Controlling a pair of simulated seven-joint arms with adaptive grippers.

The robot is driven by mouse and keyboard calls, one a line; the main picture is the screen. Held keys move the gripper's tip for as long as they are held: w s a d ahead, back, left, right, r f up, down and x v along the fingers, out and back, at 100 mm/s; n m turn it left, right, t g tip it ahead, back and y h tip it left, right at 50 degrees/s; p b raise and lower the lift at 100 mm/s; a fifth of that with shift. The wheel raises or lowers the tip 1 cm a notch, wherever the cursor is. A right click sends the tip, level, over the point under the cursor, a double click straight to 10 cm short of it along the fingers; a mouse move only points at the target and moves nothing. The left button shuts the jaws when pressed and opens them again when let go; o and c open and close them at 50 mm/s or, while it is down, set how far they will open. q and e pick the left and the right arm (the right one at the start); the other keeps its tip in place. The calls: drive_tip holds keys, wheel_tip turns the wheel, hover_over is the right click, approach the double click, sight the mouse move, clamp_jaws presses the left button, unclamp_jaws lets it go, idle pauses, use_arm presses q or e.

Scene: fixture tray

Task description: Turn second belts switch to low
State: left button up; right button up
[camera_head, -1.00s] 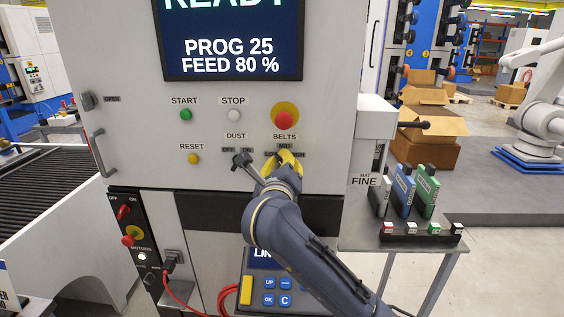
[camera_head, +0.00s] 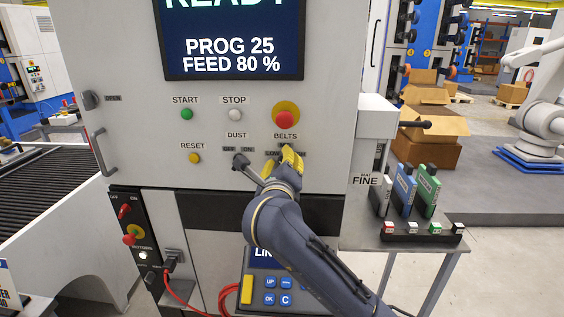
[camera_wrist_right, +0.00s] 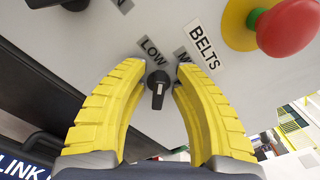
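The belts switch (camera_wrist_right: 158,88) is a small black knob with a white line on it, below the BELTS label (camera_wrist_right: 204,47) on the grey panel. In the right wrist view its LOW label (camera_wrist_right: 152,50) lies just above the knob, and the line runs roughly towards it. The MID label is partly hidden by a finger. My right gripper (camera_head: 280,160) has its yellow fingers on both sides of the knob. In the right wrist view (camera_wrist_right: 158,75) gaps show between fingers and knob. In the head view the fingers hide the knob. My left gripper is not in view.
The dust switch (camera_head: 240,160) is close to the left of my right gripper. The red emergency button (camera_head: 284,118) is just above. Start (camera_head: 186,114), stop (camera_head: 235,115) and reset (camera_head: 194,158) buttons are also near. A rack of coloured blocks (camera_head: 425,190) stands at right.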

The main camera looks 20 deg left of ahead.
drive_tip(key=shift+o, duration=0.3)
drive_tip(key=shift+s, duration=0.15)
drive_tip(key=v, duration=1.1)
drive_tip(key=shift+s+d, duration=0.2)
drive_tip(key=shift+s, duration=0.2)
